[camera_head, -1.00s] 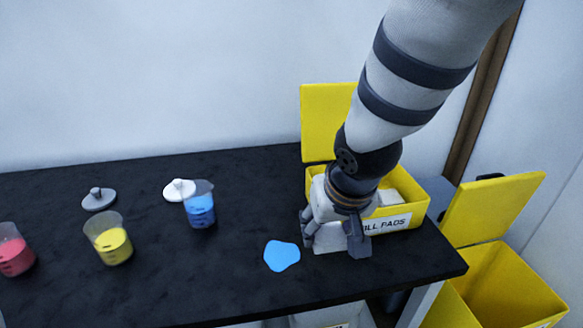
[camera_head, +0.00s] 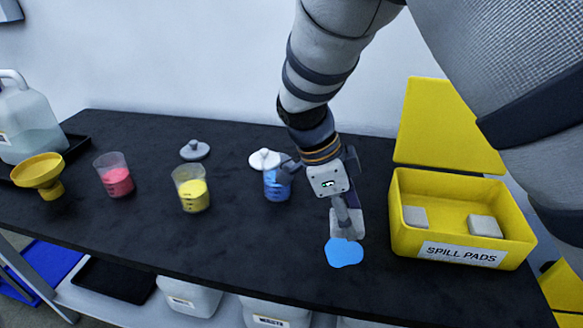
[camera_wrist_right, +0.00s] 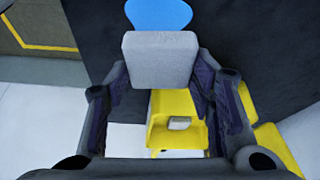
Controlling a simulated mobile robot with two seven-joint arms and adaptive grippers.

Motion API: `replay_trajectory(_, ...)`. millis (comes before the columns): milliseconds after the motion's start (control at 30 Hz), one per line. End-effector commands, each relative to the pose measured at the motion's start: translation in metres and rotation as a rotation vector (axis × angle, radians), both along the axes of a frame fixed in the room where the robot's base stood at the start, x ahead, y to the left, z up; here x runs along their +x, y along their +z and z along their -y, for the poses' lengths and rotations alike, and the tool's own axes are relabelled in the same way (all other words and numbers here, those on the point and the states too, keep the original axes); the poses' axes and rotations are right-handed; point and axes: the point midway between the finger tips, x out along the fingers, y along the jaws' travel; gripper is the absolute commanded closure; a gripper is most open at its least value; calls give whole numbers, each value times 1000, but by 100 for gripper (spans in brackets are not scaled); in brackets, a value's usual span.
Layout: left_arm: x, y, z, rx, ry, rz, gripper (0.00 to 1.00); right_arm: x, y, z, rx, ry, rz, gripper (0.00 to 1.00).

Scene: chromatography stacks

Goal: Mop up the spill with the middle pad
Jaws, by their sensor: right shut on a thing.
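The blue spill (camera_head: 344,252) lies flat on the black bench, in front of the blue beaker and left of the yellow box. My right gripper (camera_head: 345,212) is shut on a grey pad (camera_head: 347,226) just behind the spill. In the right wrist view the pad (camera_wrist_right: 159,60) sits between the fingers (camera_wrist_right: 160,85), and the spill (camera_wrist_right: 160,12) shows just past its edge. Whether the pad touches the bench is unclear. Two pads, a left one (camera_head: 415,216) and a right one (camera_head: 485,226), remain in the SPILL PADS box (camera_head: 400,238), with a gap between them. My left gripper is not seen.
The blue beaker (camera_head: 278,186) stands close to my right gripper, with a white lid (camera_head: 264,158) behind it. Yellow (camera_head: 191,190) and pink (camera_head: 115,176) beakers, a grey lid (camera_head: 195,150) and a yellow funnel (camera_head: 40,174) are further left. The front bench is clear.

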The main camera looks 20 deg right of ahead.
Motion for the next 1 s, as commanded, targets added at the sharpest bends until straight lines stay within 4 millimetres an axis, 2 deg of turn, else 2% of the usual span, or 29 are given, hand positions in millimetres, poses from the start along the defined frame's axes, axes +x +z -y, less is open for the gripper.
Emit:
replay_trajectory(133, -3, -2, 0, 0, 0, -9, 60, -2, -2, 2, 1, -136, -1, 65)
replay_trajectory(400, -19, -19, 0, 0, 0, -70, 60, -4, -41, 2, 1, -142, -11, 65)
replay_trajectory(600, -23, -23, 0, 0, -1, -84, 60, -3, -58, 2, -1, -139, -5, 65)
replay_trajectory(1000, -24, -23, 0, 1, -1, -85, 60, -2, -63, 2, 1, -139, 1, 65)
